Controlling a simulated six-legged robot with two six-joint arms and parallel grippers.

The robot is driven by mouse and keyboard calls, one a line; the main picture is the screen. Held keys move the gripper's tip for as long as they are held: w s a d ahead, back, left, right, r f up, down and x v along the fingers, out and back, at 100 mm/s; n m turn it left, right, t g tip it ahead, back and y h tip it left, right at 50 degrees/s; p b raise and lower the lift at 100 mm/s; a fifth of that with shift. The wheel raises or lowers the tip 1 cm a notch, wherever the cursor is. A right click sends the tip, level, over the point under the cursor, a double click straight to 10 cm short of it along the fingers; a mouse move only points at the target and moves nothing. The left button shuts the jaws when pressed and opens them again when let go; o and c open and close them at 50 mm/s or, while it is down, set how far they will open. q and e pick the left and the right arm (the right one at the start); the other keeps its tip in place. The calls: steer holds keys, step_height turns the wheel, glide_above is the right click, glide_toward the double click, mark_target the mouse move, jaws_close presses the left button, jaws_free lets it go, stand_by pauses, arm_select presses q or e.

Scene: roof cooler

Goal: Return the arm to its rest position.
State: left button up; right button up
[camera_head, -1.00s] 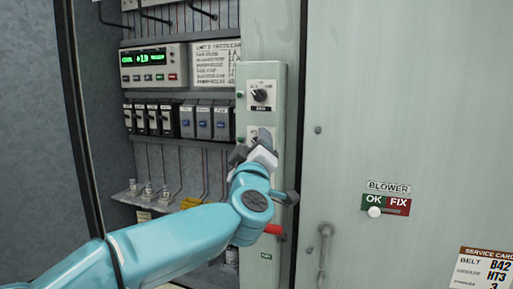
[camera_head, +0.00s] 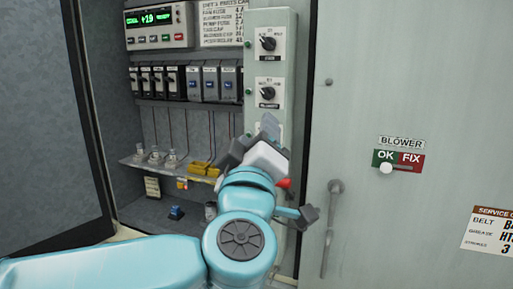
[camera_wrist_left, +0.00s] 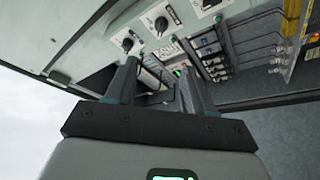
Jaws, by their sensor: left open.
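My left arm comes in from the lower left in the head view, teal and bent. Its gripper (camera_head: 262,140) is in front of the lower part of the pale green switch strip (camera_head: 290,85) and hides part of it. In the left wrist view the two dark fingers of the left gripper (camera_wrist_left: 160,85) stand apart with nothing between them. Beyond them show rotary knobs (camera_wrist_left: 128,44) and the cabinet's inside. My right gripper is not in view.
The open cabinet holds a controller with a green display (camera_head: 157,17), a row of breakers (camera_head: 185,82) and a shelf with small jars (camera_head: 155,156). At the right is a closed panel with a BLOWER OK/FIX slider (camera_head: 398,161), a handle (camera_head: 330,225) and a service card (camera_head: 490,230).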

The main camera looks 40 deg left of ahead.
arm_select(q)
steer(key=shift+s+d+f, duration=0.1)
steer(key=shift+s+d, duration=0.05)
stand_by(0.4)
